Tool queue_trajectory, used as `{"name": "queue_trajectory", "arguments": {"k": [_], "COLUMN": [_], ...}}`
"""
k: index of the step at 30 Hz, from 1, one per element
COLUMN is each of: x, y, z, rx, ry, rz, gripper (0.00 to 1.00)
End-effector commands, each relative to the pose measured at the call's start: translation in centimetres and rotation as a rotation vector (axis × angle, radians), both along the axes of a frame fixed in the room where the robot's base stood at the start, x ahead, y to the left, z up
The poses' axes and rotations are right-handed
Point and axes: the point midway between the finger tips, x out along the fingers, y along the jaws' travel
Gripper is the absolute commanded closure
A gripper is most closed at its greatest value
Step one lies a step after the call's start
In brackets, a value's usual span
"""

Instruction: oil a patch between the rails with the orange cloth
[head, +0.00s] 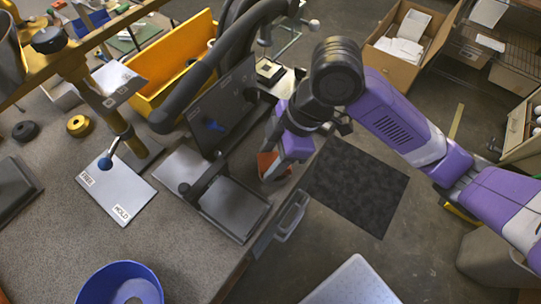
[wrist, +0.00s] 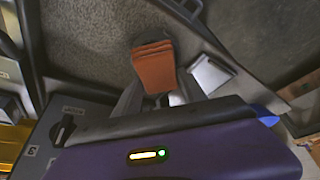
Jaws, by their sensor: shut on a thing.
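The orange cloth (wrist: 154,66) is a folded, flat-looking pad held between the grey fingers of my gripper (wrist: 151,98) in the wrist view. In the head view the cloth (head: 267,164) shows only in part, below my purple wrist and near the bench's right edge. My gripper (head: 276,172) is shut on it, just right of a black press-like machine (head: 226,108) with a grey lower plate (head: 236,206). I cannot clearly make out the rails or a patch between them. Whether the cloth touches the surface under it is not clear.
A blue bowl (head: 120,284) stands at the bench front. A labelled white plate (head: 117,191) lies left of the machine. A yellow bin (head: 170,62) stands behind. A dark mat (head: 357,186) and a cardboard box (head: 417,28) are on the floor at right.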

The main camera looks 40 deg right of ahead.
Motion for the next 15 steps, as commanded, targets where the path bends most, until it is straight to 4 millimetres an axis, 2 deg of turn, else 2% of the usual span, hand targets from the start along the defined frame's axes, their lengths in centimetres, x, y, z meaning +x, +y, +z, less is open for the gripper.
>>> {"name": "queue_trajectory", "arguments": {"k": [15], "x": [0.0], "y": [0.01], "z": [-0.59], "rx": [0.0], "ry": [0.0], "rz": [0.0], "gripper": [0.84]}}
